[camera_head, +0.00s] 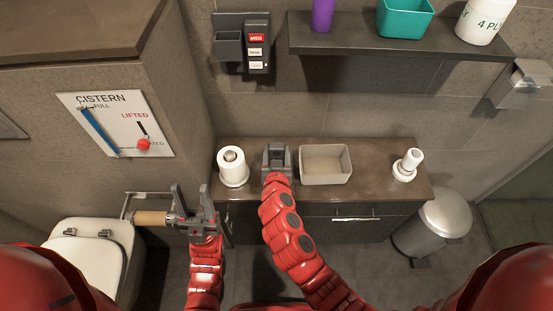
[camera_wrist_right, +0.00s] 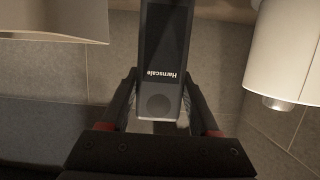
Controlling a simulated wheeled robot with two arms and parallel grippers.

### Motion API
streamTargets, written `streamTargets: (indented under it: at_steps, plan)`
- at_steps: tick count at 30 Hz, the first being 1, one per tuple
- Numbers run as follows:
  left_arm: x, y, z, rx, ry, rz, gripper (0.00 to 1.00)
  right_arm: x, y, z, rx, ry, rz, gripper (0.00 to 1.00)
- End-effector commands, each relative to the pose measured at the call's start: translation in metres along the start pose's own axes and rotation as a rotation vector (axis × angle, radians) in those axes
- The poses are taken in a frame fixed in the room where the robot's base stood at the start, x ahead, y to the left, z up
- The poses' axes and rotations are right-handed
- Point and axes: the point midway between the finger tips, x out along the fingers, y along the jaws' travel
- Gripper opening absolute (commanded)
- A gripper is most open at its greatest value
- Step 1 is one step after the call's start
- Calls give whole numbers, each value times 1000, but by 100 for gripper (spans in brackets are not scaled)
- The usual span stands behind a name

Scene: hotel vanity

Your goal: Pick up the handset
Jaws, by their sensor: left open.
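The handset (camera_wrist_right: 164,50) is a dark slab with upside-down lettering and a round button in the right wrist view. One end lies between the fingers of my right gripper (camera_wrist_right: 162,80), with a finger close along each side. I cannot tell whether the fingers press on it. In the head view my right gripper (camera_head: 277,150) is over the counter, between a white roll and a beige box, and largely hides the handset. My left gripper (camera_head: 192,200) is open, fingers up, at the lower left, beside a brown roll on a holder (camera_head: 150,217).
On the counter (camera_head: 380,185) stand the white roll (camera_head: 233,170), the box (camera_head: 325,164) and a small white object (camera_head: 408,165). A wall shelf (camera_head: 400,45) is above; a wall-mounted unit (camera_head: 257,45) hangs upper left. A bin (camera_head: 440,220) stands right.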

Motion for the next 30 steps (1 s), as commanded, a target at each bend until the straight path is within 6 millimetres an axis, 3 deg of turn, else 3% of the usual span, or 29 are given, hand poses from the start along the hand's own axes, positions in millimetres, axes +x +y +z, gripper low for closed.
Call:
streamTargets:
  at_steps: [1,9,17,23,27,30]
  plan:
    - [0,0,0,0,0,0,50,0,0,0,0,0,0,49]
    - [0,0,0,0,0,0,50,0,0,0,0,0,0,0]
    - [0,0,0,0,0,0,50,0,0,-1,0,0,0,0]
    - [-1,0,0,0,0,0,50,-4,0,-13,2,3,-1,0]
    - [-3,0,0,0,0,0,50,-10,0,-34,5,5,-1,0]
    - [-7,0,1,0,0,0,50,-26,11,-27,-2,-2,0,0]
